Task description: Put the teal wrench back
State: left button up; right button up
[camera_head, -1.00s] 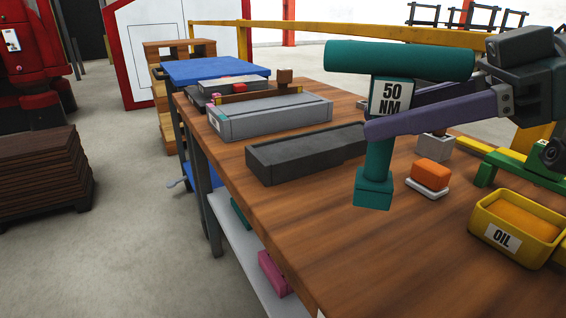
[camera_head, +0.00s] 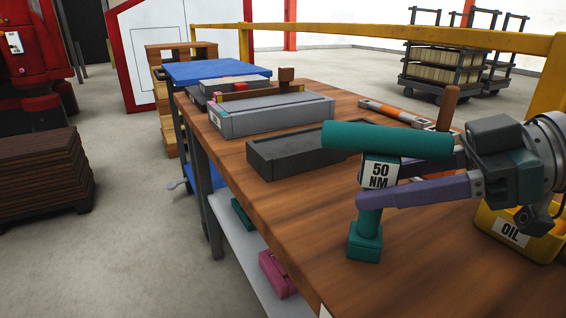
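The teal wrench (camera_head: 388,138) is T-shaped, with a thick bar on top, a "50 NM" label on its stem and a square foot at the bottom. My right gripper (camera_head: 378,180) has purple fingers and comes in from the right. It is shut on the wrench's stem at the label. The wrench is roughly upright over the wooden bench (camera_head: 300,230); I cannot tell whether its foot touches the top. A dark grey tray (camera_head: 280,163) with a recess lies just left of and behind the wrench, partly hidden by its bar. My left gripper is not in view.
A grey box (camera_head: 270,120) stands behind the dark tray. A yellow oil container (camera_head: 515,238) sits at the right, partly behind my arm. An orange and grey tool (camera_head: 395,113) lies at the bench's far edge. The bench's left front is clear.

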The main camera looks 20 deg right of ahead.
jog(key=o, duration=0.5)
jog(key=shift+c, duration=0.2)
jog(key=shift+r, duration=0.25)
jog(key=v, duration=1.2)
